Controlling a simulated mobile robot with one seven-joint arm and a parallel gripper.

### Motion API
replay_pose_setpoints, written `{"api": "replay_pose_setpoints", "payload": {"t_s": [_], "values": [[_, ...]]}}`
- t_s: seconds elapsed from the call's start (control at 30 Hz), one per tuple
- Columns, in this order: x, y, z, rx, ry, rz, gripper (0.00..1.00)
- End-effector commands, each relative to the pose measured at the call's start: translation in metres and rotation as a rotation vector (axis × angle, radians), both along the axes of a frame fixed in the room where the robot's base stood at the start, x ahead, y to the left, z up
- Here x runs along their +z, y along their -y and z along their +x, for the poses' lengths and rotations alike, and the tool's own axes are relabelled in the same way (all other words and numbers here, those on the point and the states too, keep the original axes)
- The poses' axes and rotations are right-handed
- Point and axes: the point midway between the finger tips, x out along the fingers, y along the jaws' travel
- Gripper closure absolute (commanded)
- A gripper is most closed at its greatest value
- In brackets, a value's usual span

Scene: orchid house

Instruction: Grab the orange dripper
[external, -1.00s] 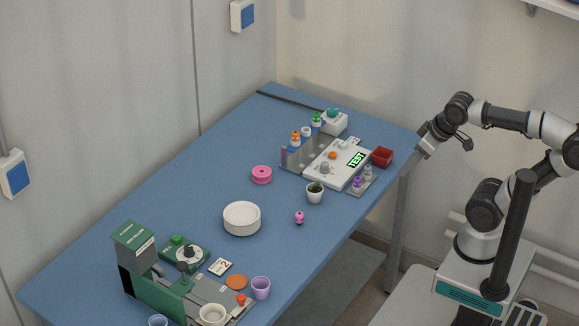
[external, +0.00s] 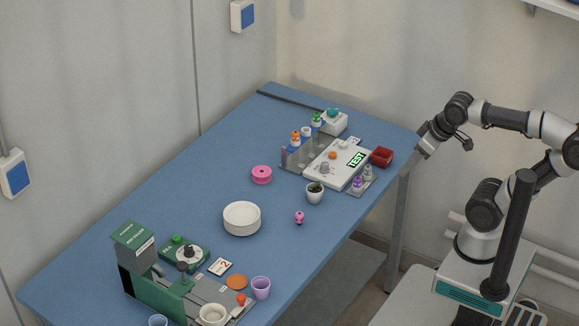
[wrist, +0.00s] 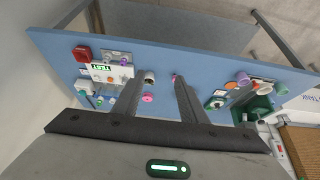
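A small dropper bottle with an orange top, the orange dripper (external: 295,138), stands upright in a grey rack (external: 294,159) at the back of the blue table, beside bottles with white and green tops. I cannot pick it out surely in the wrist view. My gripper (external: 424,150) is raised off the table's right end, well apart from the dripper. In the wrist view my gripper (wrist: 158,82) shows two fingers spread apart with nothing between them.
A white device (external: 337,166) with a TEST display and a red bin (external: 382,157) lie between rack and arm. A green machine (external: 150,284) fills the front. The table's left back is clear.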

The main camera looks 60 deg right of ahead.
Motion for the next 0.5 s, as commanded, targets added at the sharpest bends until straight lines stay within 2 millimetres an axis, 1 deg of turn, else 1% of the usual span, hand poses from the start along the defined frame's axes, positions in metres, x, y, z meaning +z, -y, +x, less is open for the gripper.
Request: {"api": "replay_pose_setpoints", "payload": {"t_s": [0.1,0.17,0.4,0.47,0.5], "values": [[0.0000,0.0000,0.0000,0.000,0.000,0.000,0.62],[0.0000,0.0000,0.0000,0.000,0.000,0.000,0.57],[0.0002,0.0000,0.0001,-0.001,0.000,0.000,0.57],[0.0026,0.0000,0.0029,-0.020,-0.001,0.014,0.57],[0.0060,0.0000,0.0076,-0.050,-0.003,0.035,0.57]]}}
